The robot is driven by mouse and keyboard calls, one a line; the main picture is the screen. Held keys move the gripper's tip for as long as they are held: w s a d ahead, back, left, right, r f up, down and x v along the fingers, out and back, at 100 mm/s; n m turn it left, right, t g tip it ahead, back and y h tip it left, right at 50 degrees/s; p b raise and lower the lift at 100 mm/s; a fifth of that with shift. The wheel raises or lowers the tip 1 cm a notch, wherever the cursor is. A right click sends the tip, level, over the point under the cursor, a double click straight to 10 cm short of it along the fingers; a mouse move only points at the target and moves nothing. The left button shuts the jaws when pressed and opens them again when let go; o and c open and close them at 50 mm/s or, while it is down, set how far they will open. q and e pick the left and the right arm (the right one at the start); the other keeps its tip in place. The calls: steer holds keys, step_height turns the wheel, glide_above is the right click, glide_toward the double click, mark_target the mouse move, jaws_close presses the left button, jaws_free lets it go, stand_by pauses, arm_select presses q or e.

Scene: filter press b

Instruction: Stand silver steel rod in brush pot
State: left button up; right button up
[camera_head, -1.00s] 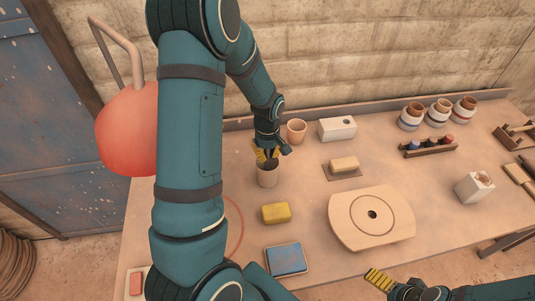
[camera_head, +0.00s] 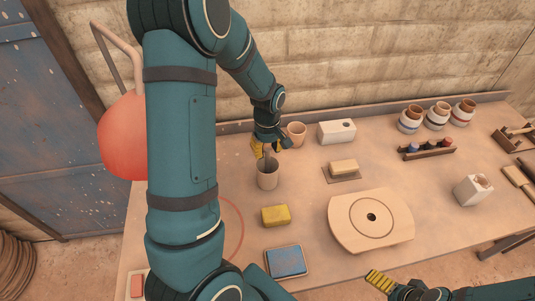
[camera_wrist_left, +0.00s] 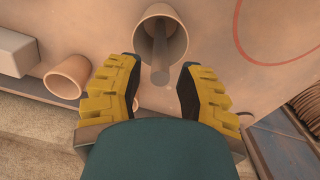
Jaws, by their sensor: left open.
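The brush pot (camera_head: 268,180) is a tan cup standing on the bench below my left gripper. The silver steel rod (camera_wrist_left: 160,66) stands inside the brush pot (camera_wrist_left: 174,26) in the left wrist view, its near end pointing towards the camera. In the head view a short grey piece of the rod (camera_head: 267,158) shows above the pot's mouth. My left gripper (camera_head: 264,147) is just above the pot. Its two yellow fingers are spread in the left wrist view (camera_wrist_left: 158,88), apart from the rod. My right gripper (camera_head: 381,281) is at the bottom of the head view, its jaw gap unclear.
A second tan cup (camera_head: 296,134) and a white block with a hole (camera_head: 337,131) stand behind the pot. Several jars (camera_head: 438,113) stand at the back right.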

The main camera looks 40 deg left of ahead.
arm_select(q)
step_height(320, 180, up, 8)
steer(key=shift+r+p, duration=0.2)
steer(key=shift+p, duration=0.4)
steer(key=shift+s+f, duration=0.1)
